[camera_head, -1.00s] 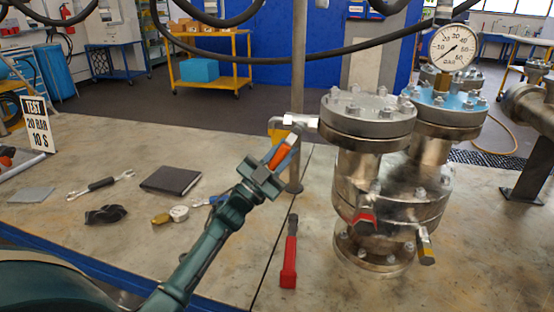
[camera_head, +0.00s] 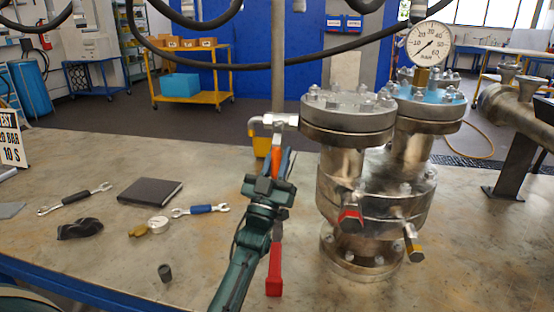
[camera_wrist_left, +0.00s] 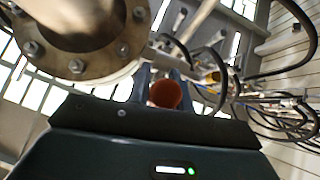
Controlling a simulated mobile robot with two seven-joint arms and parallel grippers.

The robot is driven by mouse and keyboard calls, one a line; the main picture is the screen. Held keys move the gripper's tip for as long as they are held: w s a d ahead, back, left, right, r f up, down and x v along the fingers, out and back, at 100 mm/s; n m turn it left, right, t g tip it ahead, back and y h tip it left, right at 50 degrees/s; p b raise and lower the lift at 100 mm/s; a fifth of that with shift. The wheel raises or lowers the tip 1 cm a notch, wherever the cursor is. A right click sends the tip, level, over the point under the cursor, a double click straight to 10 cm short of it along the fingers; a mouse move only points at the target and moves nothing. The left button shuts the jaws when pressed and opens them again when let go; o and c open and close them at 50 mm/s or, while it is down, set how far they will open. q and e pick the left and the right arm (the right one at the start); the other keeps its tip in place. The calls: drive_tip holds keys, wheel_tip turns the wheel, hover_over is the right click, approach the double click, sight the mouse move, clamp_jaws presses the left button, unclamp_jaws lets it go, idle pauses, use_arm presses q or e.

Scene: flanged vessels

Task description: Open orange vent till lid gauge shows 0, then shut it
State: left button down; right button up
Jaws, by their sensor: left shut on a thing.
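The orange vent lever (camera_head: 276,158) stands nearly upright under the side fitting (camera_head: 281,120) of the steel vessel (camera_head: 349,185). My left gripper (camera_head: 279,172) is shut on this lever. In the left wrist view the orange end (camera_wrist_left: 165,93) shows between the fingers (camera_wrist_left: 161,86). The lid gauge (camera_head: 431,43) is a white dial on the vessel's rear, blue-topped flange. Its thin needle slants, but I cannot read its value exactly. The vent's inner opening is hidden. My right gripper is not in view.
A yellow tag (camera_head: 262,146) hangs beside the fitting. A notebook (camera_head: 150,191) and wrenches (camera_head: 200,210) lie left. A post stands behind.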

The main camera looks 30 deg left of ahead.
use_arm(q)
drive_tip(key=c, duration=1.3)
unclamp_jaws()
drive_tip(key=shift+o, duration=0.2)
drive_tip(key=v, duration=1.3)
drive_tip(key=shift+b, duration=0.3)
drive_tip(key=shift+d, duration=0.1)
